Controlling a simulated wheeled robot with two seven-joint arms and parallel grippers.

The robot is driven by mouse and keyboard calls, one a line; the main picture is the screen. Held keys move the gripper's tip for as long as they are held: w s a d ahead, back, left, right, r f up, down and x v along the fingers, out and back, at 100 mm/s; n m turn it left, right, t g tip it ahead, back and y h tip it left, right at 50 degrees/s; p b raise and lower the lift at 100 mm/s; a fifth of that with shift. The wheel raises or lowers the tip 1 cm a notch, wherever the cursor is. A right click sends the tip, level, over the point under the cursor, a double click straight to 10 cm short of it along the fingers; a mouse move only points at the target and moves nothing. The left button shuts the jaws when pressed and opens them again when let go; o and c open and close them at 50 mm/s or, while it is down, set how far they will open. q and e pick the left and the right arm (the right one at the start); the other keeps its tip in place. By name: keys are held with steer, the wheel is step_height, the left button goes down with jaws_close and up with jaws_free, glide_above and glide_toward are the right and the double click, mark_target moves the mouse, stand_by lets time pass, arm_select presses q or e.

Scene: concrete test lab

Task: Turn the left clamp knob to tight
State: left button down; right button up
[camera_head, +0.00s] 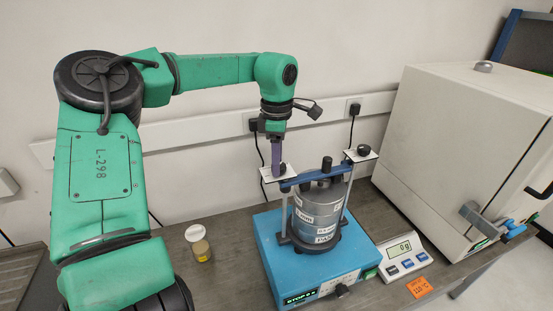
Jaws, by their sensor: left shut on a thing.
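The blue sieve shaker (268,248) stands on the bench with a stack of metal sieves (320,212) under a blue clamp bar (316,176). The dark left clamp knob (283,169) is at the bar's left end, above a small white plate (268,177). My left gripper (276,171) comes down from above and is shut on this knob. Its fingers hide part of the knob, and the plate's markings are too small to read. The dark right clamp knob (363,150) sits at the bar's other end, untouched. My right gripper is not in view.
A scale reading 0 g (403,257) stands right of the shaker, with an orange tag (419,287) in front. A large white oven (450,140) fills the right. A small yellowish jar (201,250) stands left. A wall rail with plugs (225,133) runs behind.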

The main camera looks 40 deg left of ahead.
arm_select(q)
steer(key=shift+m, duration=0.8)
steer(key=shift+c, duration=1.9)
jaws_free()
steer(key=shift+w+d, duration=0.1)
